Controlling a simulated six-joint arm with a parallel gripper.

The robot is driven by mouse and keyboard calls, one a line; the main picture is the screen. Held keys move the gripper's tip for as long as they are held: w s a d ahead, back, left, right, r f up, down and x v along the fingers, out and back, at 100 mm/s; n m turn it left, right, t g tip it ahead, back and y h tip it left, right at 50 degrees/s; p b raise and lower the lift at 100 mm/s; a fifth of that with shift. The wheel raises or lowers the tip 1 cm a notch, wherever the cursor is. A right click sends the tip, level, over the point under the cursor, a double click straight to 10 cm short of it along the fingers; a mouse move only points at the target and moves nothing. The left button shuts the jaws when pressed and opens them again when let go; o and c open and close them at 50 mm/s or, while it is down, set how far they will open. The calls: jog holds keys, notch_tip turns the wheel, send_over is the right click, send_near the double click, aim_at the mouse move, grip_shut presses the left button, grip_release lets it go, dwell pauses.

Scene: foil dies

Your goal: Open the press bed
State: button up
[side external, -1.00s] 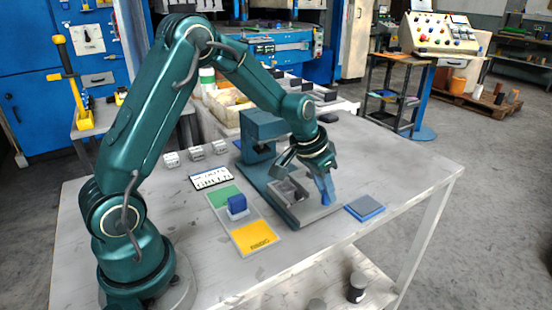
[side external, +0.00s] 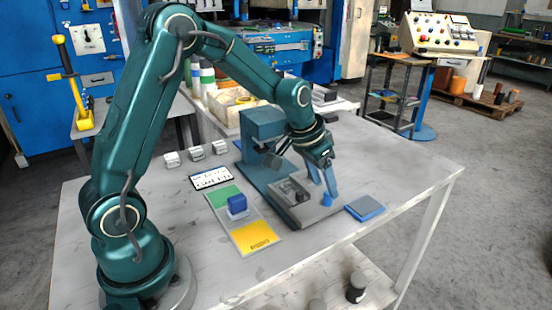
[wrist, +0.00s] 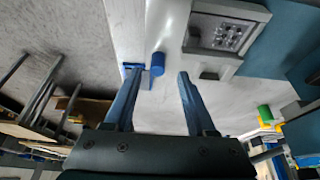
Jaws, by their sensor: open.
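The teal press (side external: 264,150) stands on the table, with its grey bed (side external: 318,208) extending toward the front right. A square frame (side external: 290,190) with a patterned inside sits on the bed; it also shows in the wrist view (wrist: 222,36). A blue knob (side external: 327,200) stands at the bed's outer end and also shows in the wrist view (wrist: 158,63). My gripper (side external: 322,181) is open and empty, just above the knob. In the wrist view its fingertips (wrist: 158,74) lie on either side of the knob, apart from it.
A green and yellow board (side external: 255,238) with a blue block (side external: 237,204) on it lies left of the press. A blue-grey pad (side external: 364,208) lies right of the bed. A lettered plate (side external: 211,178) and several small pale blocks (side external: 195,153) lie behind the board.

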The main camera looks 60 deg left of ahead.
jog(key=shift+v, duration=1.2)
jog(key=shift+d, duration=0.1)
jog(key=s+d+r+m+t, duration=0.15)
jog(key=s+d+r, duration=0.25)
jog(key=s+r, duration=0.45)
jog(key=s+d+f+n, duration=0.1)
jog(key=s+f, duration=0.1)
jog(key=s, duration=0.9)
jog(key=shift+s, duration=0.3)
